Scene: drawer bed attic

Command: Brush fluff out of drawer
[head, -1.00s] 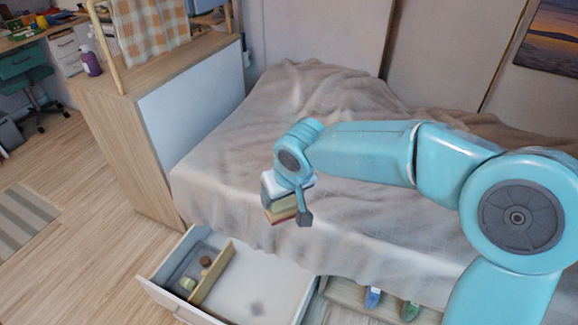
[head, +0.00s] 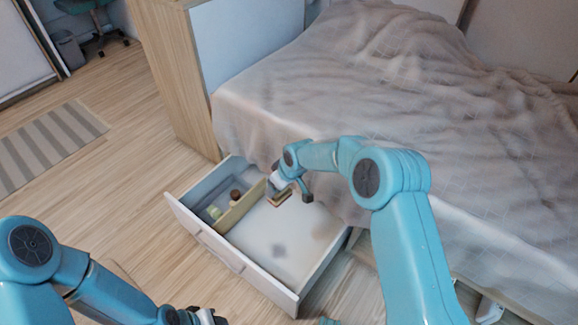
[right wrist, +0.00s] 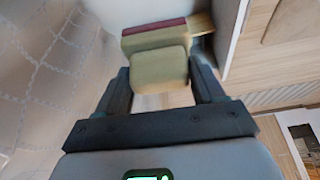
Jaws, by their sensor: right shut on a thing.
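The white drawer (head: 240,262) stands pulled out from under the bed, with a pale wooden divider (head: 240,208) across it. A grey fluff patch (head: 279,250) lies on the floor of its larger compartment, and a fainter smudge (head: 318,236) is near the bed side. My right gripper (head: 290,188) is shut on a block-shaped brush (head: 279,200), over the larger compartment near the divider. In the right wrist view the brush (right wrist: 158,68) is olive-tan with a dark red strip, between the fingers. My left gripper (head: 205,317) is at the bottom edge, partly cut off, its jaws unclear.
The smaller drawer compartment holds a brown item (head: 235,195) and a pale green item (head: 214,212). The bed (head: 420,130) with its draped cover overhangs the drawer's back. A wooden cabinet (head: 172,80) stands beyond the drawer. Open wooden floor (head: 120,190) lies to the left.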

